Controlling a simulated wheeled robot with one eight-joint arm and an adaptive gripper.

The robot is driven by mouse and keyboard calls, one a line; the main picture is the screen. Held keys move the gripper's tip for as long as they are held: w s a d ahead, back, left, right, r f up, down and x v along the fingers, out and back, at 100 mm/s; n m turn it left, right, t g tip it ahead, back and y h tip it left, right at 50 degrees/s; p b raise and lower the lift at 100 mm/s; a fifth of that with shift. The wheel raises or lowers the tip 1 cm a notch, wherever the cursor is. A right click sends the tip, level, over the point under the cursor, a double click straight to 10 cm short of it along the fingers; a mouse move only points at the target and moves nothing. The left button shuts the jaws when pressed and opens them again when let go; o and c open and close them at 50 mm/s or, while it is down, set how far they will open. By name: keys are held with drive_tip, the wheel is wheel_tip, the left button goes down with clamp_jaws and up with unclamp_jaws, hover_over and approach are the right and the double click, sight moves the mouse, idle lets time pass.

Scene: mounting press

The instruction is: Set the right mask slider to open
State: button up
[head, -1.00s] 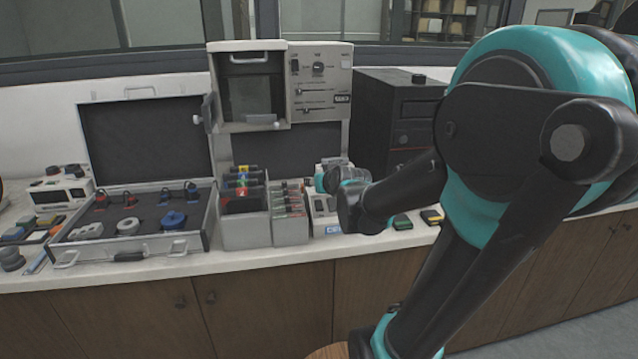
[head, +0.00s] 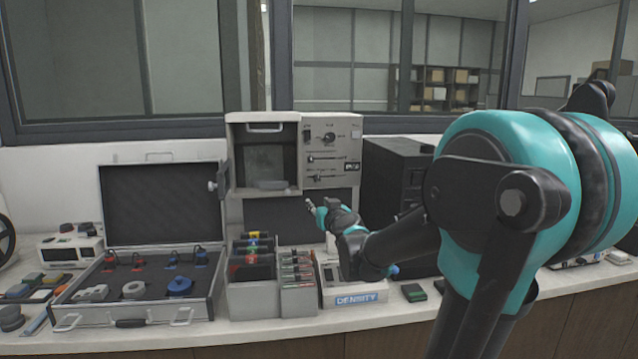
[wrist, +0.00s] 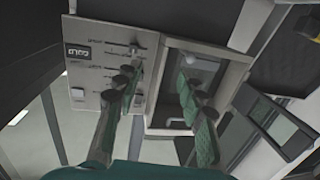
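The press's control panel (head: 333,150) carries two horizontal mask sliders, an upper slider (head: 325,158) and a lower slider (head: 324,177). Their labels are too small to read, so I cannot tell which is the right one. Both handles appear toward the left part of their tracks. My gripper (head: 316,208) is in front of and below the panel, apart from it. In the wrist view the panel (wrist: 88,70) appears turned over, at the left. My gripper's fingers (wrist: 160,62) are apart and empty there, with one finger overlapping the panel and the other overlapping the chamber window.
The press's open chamber (head: 265,158) is left of the panel, its door (head: 224,180) swung out. A dark box (head: 395,175) stands to the right. Below are an open case (head: 140,300), a grey holder of coloured items (head: 252,298) and a DENSITY device (head: 355,299).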

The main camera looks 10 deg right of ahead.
wheel_tip(320, 180, up, 2)
drive_tip(key=w+d+r+m+h, duration=0.1)
drive_tip(key=w+d+h, duration=0.1)
drive_tip(key=w, duration=0.1)
approach(318, 177)
drive_tip(key=shift+m+t, duration=0.3)
drive_tip(key=shift+t, duration=0.1)
drive_tip(key=w, duration=0.8)
drive_tip(key=shift+w+a+f, duration=0.1)
drive_tip(key=shift+w+f, duration=0.25)
drive_tip(key=shift+c, duration=0.3)
clamp_jaws()
